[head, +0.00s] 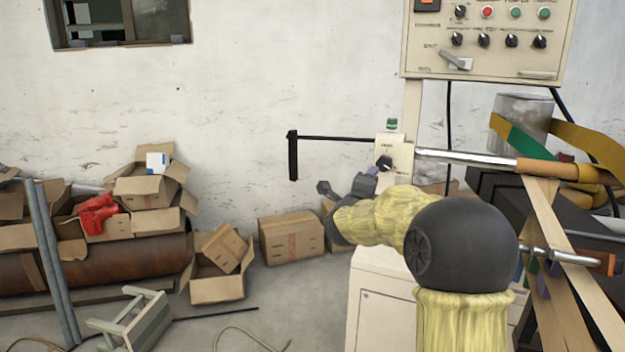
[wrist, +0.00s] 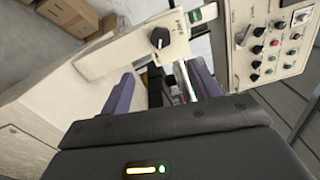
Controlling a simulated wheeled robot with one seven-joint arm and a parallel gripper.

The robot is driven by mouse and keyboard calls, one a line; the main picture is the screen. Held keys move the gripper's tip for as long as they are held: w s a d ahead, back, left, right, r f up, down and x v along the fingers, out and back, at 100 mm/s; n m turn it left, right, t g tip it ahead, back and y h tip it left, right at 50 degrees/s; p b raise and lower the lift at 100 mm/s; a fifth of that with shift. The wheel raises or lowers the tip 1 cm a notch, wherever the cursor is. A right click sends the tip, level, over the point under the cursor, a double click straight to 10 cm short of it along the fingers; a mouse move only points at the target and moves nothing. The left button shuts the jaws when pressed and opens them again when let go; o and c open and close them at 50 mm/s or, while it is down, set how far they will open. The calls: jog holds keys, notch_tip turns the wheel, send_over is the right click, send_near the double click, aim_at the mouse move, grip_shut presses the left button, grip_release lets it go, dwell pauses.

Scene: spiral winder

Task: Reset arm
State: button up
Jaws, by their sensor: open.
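My gripper (wrist: 163,84) is open, its two purple fingers apart with nothing held between them. In the head view my arm, in a yellow sleeve with a dark joint, reaches left, and its end is partly hidden by the arm. The gripper is close to a small cream switch box (head: 399,152) with a black knob (head: 384,163). In the wrist view the knob (wrist: 159,38) is above and beyond the fingers, apart from them. A green button (head: 391,124) sits on top of the box. I cannot tell whether the fingers touch the machine.
A large control panel (head: 485,38) hangs above right. A metal rod (head: 465,157) and tan strips (head: 565,245) are on the right. A black bracket arm (head: 292,156) sticks out left.

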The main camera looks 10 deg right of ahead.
jog(key=s+a+f+n+g+y, duration=0.3)
jog(key=s+a+f+n+y, duration=0.65)
jog(key=a+f+n, duration=0.4)
jog(key=s+f+n+g, duration=0.5)
jog(key=s+f+n, duration=0.1)
jog(key=s, duration=0.6)
jog(key=s+f+n+g, duration=0.4)
jog(key=s+f+n, duration=0.3)
jog(key=s, duration=0.5)
notch_tip(320, 180, up, 28)
jog(key=p, duration=2.8)
jog(key=shift+s+a, duration=0.15)
jog(key=shift+y, duration=0.25)
